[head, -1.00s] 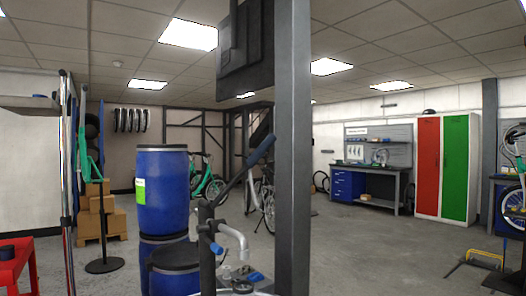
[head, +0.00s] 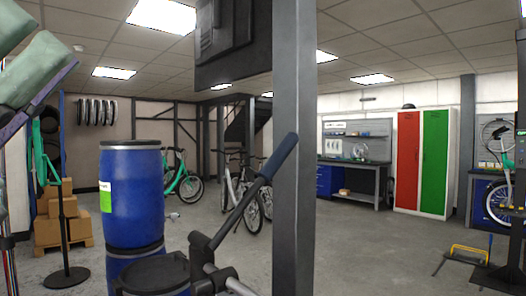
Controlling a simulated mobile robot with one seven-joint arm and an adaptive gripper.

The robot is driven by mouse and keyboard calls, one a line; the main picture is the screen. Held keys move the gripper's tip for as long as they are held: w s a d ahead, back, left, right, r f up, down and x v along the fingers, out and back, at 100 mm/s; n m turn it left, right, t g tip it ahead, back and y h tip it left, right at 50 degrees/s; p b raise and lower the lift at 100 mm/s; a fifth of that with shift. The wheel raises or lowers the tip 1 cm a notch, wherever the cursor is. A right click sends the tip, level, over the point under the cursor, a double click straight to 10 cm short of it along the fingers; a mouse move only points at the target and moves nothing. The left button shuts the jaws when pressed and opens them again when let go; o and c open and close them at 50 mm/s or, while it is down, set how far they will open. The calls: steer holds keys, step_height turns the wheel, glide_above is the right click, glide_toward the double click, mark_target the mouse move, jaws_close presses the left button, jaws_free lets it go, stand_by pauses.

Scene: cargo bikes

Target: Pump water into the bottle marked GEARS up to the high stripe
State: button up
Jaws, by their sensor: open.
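The hand pump (head: 203,258) stands low in the middle of the head view, partly cut off by the bottom edge. Its dark lever with a blue-grey grip (head: 280,157) slants up to the right, in front of a grey post. A grey pipe part (head: 222,276) leaves the pump low on the right; its outlet is out of view. No bottle marked GEARS and no stripe can be made out. My gripper's fingers are not recognisable in this view. Large pale green and purple parts (head: 40,70) fill the upper left corner; I cannot tell what they are.
A blue barrel (head: 132,200) stands left of the pump. The thick grey post (head: 294,110) rises right of the pump, a dark box hanging beside it. Cardboard boxes (head: 62,225) and a black-based stand are at left.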

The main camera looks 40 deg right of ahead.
steer(key=w+d+f+n+t+y, duration=0.1)
steer(key=w+d+t+y, duration=0.15)
steer(key=d, duration=0.55)
steer(key=w+d+f+n+t+y, duration=0.1)
steer(key=w+d+n+t+y, duration=0.1)
steer(key=w+d+t, duration=0.35)
steer(key=n+t+y+p, duration=0.1)
steer(key=t+y+p, duration=0.15)
steer(key=y, duration=0.25)
glide_toward(273, 157)
steer(key=d, duration=0.1)
steer(key=shift+t, duration=0.35)
steer(key=p+x, duration=0.2)
steer(key=x, duration=0.7)
steer(key=shift+d+p, duration=0.3)
steer(key=shift+d, duration=0.05)
steer(key=shift+w+d+f, duration=0.1)
steer(key=shift+w+d, duration=0.05)
steer(key=shift+d, duration=0.35)
steer(key=shift+c, duration=0.6)
jaws_close()
